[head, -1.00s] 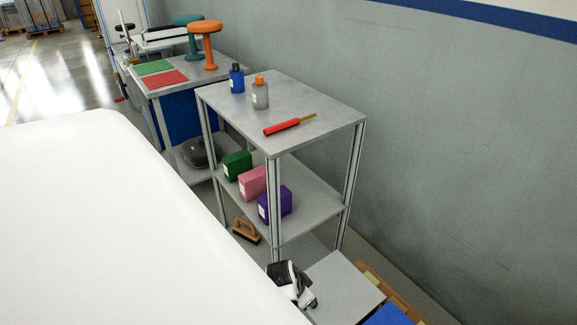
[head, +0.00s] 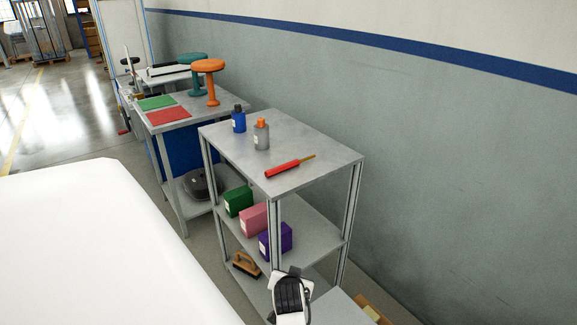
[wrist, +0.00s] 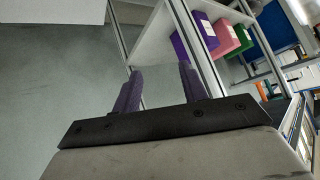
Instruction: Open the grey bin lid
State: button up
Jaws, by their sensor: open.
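A flat grey panel (head: 338,309), which looks like the grey bin lid, lies low beside the shelf's near end. It is cut off by the bottom edge of the head view, and the bin under it is hidden. No handle or gap shows. The black and white end of my arm (head: 290,297) is in front of the shelf's near corner, just left of the panel. In the wrist view my gripper (wrist: 159,88) has its two dark purple fingers apart, with nothing held between them. I cannot tell whether either finger touches the lid.
A grey shelf (head: 300,145) carries bottles and a red-handled tool on top. Green, pink and purple boxes (head: 276,242) sit on its middle level, and a brush (head: 246,263) lies below. A wall (head: 440,170) runs along the right. A workbench with stools stands behind.

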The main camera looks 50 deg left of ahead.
notch_tip(320, 180, up, 10)
jog(key=a+n+t+y+p, duration=0.1)
jog(key=a+n+y+p, duration=0.1)
jog(key=n+y, duration=0.1)
jog(key=shift+w+a+f+y, duration=0.2)
jog(key=shift+w+y, duration=0.1)
jog(key=shift+w, duration=0.15)
jog(key=shift+r, duration=0.1)
